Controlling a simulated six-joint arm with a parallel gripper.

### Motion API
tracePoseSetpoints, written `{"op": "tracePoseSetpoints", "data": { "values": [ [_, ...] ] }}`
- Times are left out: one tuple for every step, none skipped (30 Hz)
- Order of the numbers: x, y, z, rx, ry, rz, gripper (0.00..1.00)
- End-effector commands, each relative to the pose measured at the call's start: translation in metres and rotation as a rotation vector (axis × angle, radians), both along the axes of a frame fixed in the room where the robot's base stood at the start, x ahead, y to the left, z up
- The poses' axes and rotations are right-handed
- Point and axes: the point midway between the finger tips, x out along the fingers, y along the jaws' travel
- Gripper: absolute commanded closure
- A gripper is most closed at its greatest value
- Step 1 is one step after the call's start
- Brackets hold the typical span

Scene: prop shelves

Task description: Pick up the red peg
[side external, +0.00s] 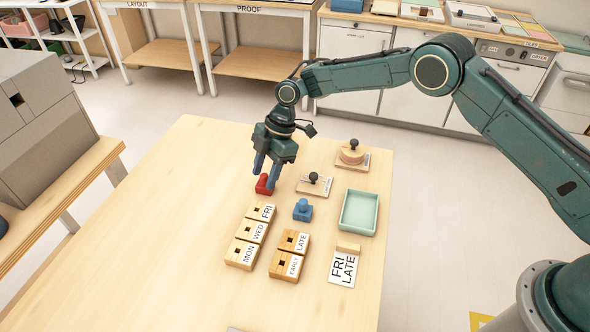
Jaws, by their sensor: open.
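The jaws are open. One finger hides part of the peg, and I cannot tell whether the fingers touch it. A blue peg (302,210) stands on the table to the right and nearer the camera.
Wooden blocks labelled MON, WED and FRI (251,236) and EARLY and LATE (290,254) stand nearby. A FRI LATE card (344,266), a mint tray (343,220) and two knobbed stamps (314,184) lie to the right. The table's left side (150,240) is clear.

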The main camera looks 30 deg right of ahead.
Motion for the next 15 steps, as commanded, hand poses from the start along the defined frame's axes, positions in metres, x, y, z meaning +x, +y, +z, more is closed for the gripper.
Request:
{"op": "tracePoseSetpoints", "data": {
  "values": [
    [0.0001,0.0,0.0002,0.0,0.0,0.0,0.56],
    [0.0001,0.0,0.0002,0.0,0.0,0.0,0.56],
    [0.0001,0.0,0.0003,0.0,0.0,0.0,0.56],
    [0.0001,0.0,0.0003,0.0,0.0,0.0,0.56],
    [0.0001,0.0,0.0004,0.0,0.0,0.0,0.56],
    [0.0001,0.0,0.0004,0.0,0.0,0.0,0.56],
    [0.0001,-0.0001,0.0005,0.0,0.0,0.0,0.56],
    [0.0001,0.0,0.0005,0.0,0.0,0.0,0.56],
    [0.0001,-0.0001,0.0005,0.0,0.0,0.0,0.56],
    [0.0001,-0.0001,0.0005,0.0,0.0,0.0,0.56],
    [0.0001,-0.0001,0.0005,0.0,0.0,0.0,0.58],
    [0.0001,-0.0001,0.0006,0.0,0.0,0.0,0.66],
    [0.0001,-0.0001,0.0006,0.0,0.0,0.0,0.72],
    [0.0001,-0.0001,0.0006,0.0,0.0,0.0,0.78],
    [0.0001,-0.0001,0.0006,0.0,0.0,0.0,0.86]
  ]
}}
